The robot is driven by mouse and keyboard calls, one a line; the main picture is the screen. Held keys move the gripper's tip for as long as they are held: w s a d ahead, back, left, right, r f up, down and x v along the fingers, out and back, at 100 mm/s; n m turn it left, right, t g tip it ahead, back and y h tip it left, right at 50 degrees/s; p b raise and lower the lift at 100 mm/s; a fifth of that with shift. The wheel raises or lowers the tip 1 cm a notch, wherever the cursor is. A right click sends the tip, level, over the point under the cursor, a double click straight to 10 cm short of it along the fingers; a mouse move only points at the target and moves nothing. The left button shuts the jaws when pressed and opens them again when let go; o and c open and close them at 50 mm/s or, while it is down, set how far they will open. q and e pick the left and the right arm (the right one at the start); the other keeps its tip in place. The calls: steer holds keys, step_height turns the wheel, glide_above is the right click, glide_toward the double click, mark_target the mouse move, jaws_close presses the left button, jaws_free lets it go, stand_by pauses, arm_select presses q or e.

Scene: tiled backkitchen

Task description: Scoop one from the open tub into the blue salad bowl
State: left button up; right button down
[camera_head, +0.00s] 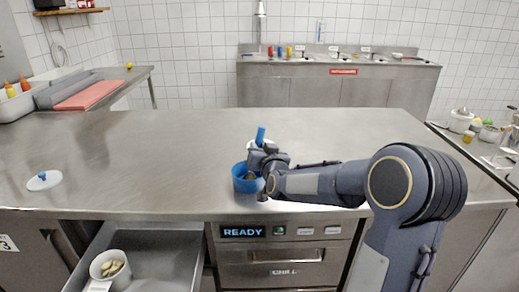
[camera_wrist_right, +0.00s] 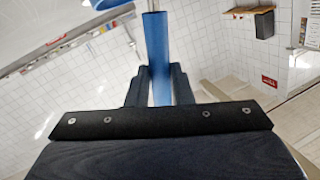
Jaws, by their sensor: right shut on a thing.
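My right gripper (camera_head: 262,157) is shut on the upright blue handle (camera_head: 260,136) of a utensil, right at the blue salad bowl (camera_head: 243,186) on the steel counter. In the right wrist view the blue handle (camera_wrist_right: 157,45) stands between the fingers (camera_wrist_right: 158,88). The utensil's working end is hidden, so I cannot tell whether it carries anything. Something small and yellowish-dark shows inside the bowl, too small to make out. The open white tub (camera_head: 98,269) with several pale yellowish pieces stands in the pulled-out drawer at lower left. My left gripper is not in view.
A white lid with a blue knob (camera_head: 45,184) lies on the counter at the left. The open drawer (camera_head: 172,258) juts out below the counter front. A white item partly shows behind my right gripper.

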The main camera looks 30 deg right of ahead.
steer(key=shift+f, duration=0.25)
step_height(320, 180, up, 12)
steer(key=p, duration=0.8)
steer(key=shift+f, duration=0.1)
